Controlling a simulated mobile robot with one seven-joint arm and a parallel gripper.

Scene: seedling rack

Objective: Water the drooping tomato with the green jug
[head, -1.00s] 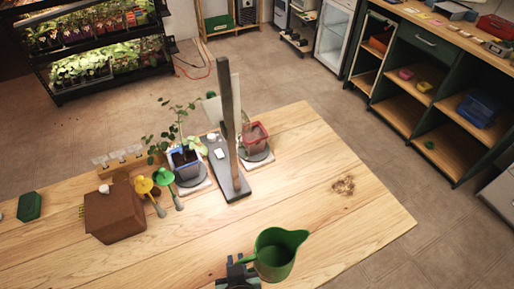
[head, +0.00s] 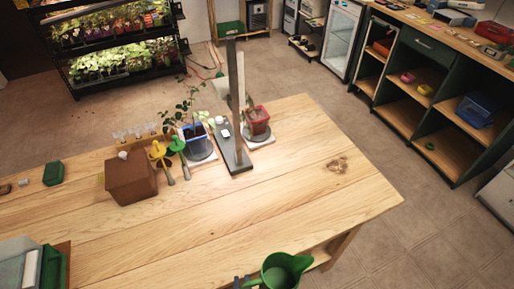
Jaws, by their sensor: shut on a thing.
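The green jug (head: 282,270) is at the bottom of the head view, just off the table's near edge. My gripper (head: 246,284) shows only in part at the lower edge, to the left of the jug, and is shut on it. On the table stand two potted plants on pale square bases. One is in a blue pot (head: 194,133) with tall leafy stems. The other is in a red pot (head: 256,122), its plant partly hidden behind an upright post. I cannot tell clearly from here which plant droops.
A dark stand with an upright post (head: 236,105) rises between the pots. A brown box (head: 130,178), yellow and green hand tools (head: 176,152) and a green block (head: 53,173) lie to the left. The wooden table's (head: 250,205) middle and right are clear, apart from a brown patch (head: 337,164).

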